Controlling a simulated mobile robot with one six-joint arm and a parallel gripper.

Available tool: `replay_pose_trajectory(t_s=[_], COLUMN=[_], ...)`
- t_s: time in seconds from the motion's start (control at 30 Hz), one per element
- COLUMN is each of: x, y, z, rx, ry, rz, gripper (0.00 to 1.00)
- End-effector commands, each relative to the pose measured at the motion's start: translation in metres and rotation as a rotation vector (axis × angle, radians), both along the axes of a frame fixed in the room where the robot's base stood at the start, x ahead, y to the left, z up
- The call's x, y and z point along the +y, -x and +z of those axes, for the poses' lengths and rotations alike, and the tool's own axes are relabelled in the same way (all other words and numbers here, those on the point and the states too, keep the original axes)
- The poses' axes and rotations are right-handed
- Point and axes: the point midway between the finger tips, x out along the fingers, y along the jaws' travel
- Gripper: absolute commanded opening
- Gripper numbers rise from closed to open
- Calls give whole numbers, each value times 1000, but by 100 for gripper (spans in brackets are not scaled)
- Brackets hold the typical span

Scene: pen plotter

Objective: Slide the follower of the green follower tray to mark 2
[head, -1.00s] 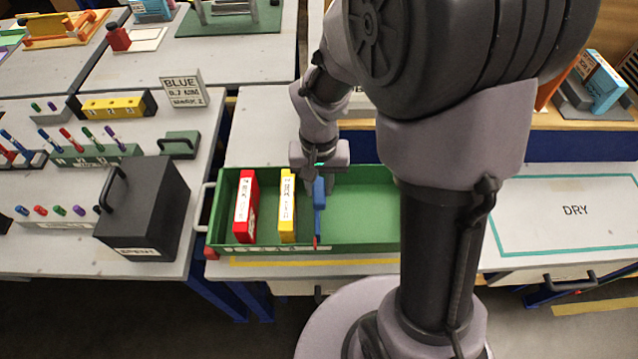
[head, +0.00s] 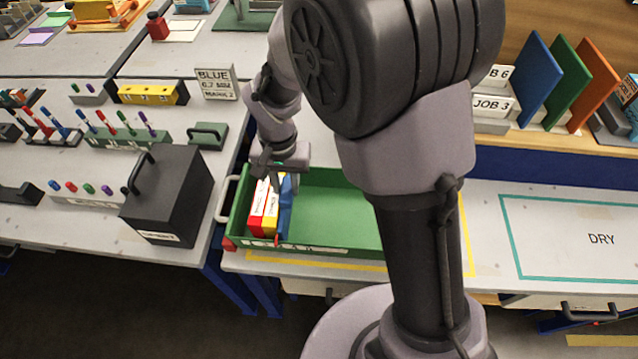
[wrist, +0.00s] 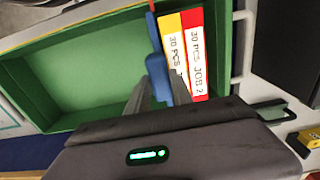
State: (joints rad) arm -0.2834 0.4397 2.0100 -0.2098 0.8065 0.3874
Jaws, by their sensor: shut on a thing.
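The green follower tray (head: 335,215) lies on the bench left of my column, with number marks along its front rim that are too small to read. Its blue follower (head: 285,205) stands near the tray's left end, against the yellow block (head: 271,208), which is pressed against the red block (head: 257,207). My gripper (head: 279,172) is above the left part of the tray, shut on the follower. In the wrist view the fingers (wrist: 158,92) are around the blue follower's tab (wrist: 158,75). The labels on the yellow (wrist: 173,55) and red (wrist: 197,50) blocks face up there.
The tray floor right of the follower is empty. A black box with a handle (head: 168,198) stands left of the tray. A sign reading BLUE, 0.7 MM, MARK 2 (head: 216,84) stands behind it. A DRY area (head: 570,240) is free at right.

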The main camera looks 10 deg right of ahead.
Motion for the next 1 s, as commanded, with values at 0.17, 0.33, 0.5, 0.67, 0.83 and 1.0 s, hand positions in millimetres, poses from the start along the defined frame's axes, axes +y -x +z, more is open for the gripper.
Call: replay_pose_trajectory(t_s=[0.17,0.33,0.5,0.67,0.83,1.0], x=[24,27,27,27,26,26], y=[-8,-9,-9,-9,-8,-9], z=[1,1,1,1,0,10], rx=[-3,-4,-4,-3,-2,-3], ry=[-1,-2,-2,-1,0,-1], rz=[3,0,0,0,0,1], gripper=[0,0,0,49,49,49])
